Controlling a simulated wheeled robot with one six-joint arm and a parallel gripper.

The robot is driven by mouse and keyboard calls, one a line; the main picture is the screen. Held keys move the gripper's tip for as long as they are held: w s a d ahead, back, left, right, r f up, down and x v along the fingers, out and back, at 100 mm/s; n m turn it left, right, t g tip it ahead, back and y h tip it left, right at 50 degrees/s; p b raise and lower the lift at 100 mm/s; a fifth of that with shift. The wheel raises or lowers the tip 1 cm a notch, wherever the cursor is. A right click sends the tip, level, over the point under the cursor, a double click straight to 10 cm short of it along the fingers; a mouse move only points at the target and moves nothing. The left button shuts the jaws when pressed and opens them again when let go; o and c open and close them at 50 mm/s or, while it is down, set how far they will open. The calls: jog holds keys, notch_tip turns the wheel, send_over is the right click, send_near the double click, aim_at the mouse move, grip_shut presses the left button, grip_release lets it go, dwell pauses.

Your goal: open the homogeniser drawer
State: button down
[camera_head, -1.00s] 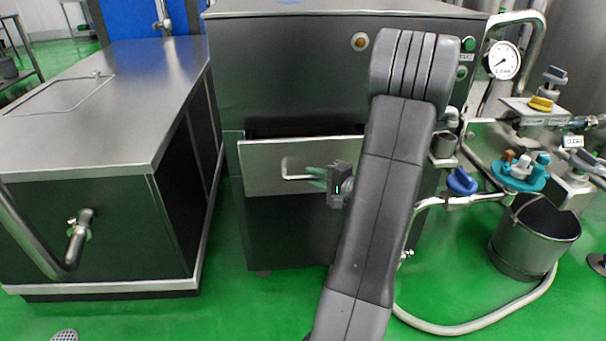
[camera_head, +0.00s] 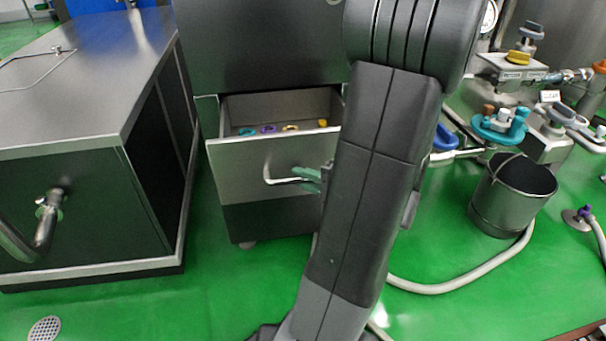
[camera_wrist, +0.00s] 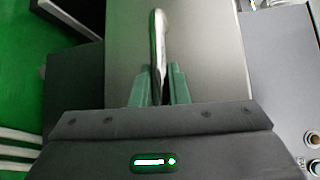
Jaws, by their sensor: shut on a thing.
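The homogeniser drawer (camera_head: 239,163) stands open in the dark homogeniser cabinet (camera_head: 260,45), pulled out toward me. Its inside shows, with several small coloured rings (camera_head: 268,129) in it. The drawer's bar handle (camera_head: 268,172) is on the steel front. My gripper (camera_head: 312,178) is at the right part of the handle, its green fingers partly hidden by my arm. In the wrist view my gripper (camera_wrist: 159,82) has its two green fingers on either side of the handle (camera_wrist: 158,45), shut on it.
A steel-topped cabinet (camera_head: 75,85) stands to the left with a bent pipe (camera_head: 45,225) at its front. On the right are a metal bucket (camera_head: 512,195), a hose (camera_head: 440,288) and teal and blue valve parts (camera_head: 500,127).

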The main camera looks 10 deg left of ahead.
jog(key=c, duration=1.4)
grip_release()
jog(key=p+v, duration=0.3)
jog(key=v, duration=1)
jog(key=shift+s+d, duration=0.2)
jog(key=shift+d, duration=0.15)
jog(key=b+x, duration=0.3)
jog(key=x, duration=1.1)
jog(key=shift+d, duration=0.1)
